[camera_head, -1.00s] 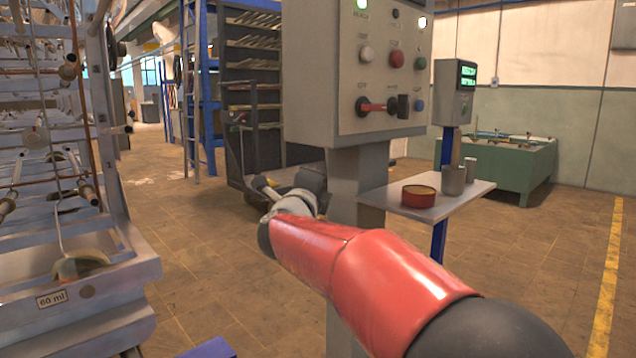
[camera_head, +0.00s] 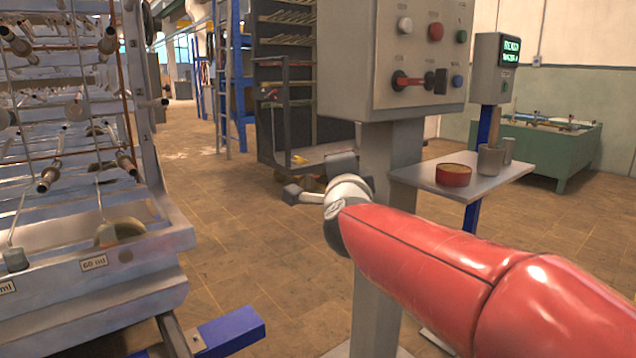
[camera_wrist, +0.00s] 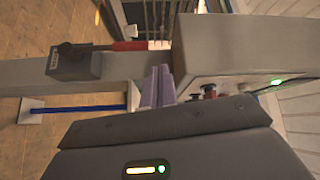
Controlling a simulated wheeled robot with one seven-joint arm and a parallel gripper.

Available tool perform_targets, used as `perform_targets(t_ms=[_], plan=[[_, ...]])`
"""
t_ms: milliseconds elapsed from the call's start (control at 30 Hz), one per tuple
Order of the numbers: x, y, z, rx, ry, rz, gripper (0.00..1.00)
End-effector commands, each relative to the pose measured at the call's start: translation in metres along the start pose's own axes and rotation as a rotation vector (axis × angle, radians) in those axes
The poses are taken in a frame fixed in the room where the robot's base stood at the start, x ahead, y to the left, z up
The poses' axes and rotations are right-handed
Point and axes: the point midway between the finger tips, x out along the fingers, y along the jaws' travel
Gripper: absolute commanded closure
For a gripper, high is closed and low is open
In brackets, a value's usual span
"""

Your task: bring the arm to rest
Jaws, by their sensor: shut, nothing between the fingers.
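My red arm (camera_head: 430,255) reaches from the lower right of the head view toward the grey control panel (camera_head: 385,50), in front of its post (camera_head: 380,230). The arm's far end, with a pale joint, is left of the post and below the panel. My gripper (camera_wrist: 158,82) shows in the wrist view as two narrow fingers close together, shut and empty. The panel fills the right of the wrist view, with buttons and a green light beyond the fingers.
A small shelf (camera_head: 475,189) right of the post bears a red tin (camera_head: 453,175) and two grey cups. A metal rack (camera_head: 90,290) stands at the left, a dark cart (camera_head: 285,90) behind. Open brown floor (camera_head: 235,215) lies between the rack and the post.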

Motion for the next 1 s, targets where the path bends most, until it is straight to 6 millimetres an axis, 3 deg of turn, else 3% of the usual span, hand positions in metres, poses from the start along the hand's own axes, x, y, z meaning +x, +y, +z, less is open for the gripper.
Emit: perform_targets(t_ms=[167, 300, 400, 533, 700, 1000], plan=[[-0.086, 0.06, 0.005, -0.464, -0.325, 0.176, 1.0], [-0.166, 0.132, -0.003, -0.79, -0.564, 0.362, 1.0], [-0.22, 0.177, -0.016, -0.963, -0.708, 0.493, 1.0], [-0.276, 0.22, -0.033, -1.109, -0.851, 0.638, 1.0], [-0.315, 0.246, -0.046, -1.193, -0.952, 0.742, 1.0], [-0.321, 0.25, -0.049, -1.205, -0.971, 0.761, 1.0]])
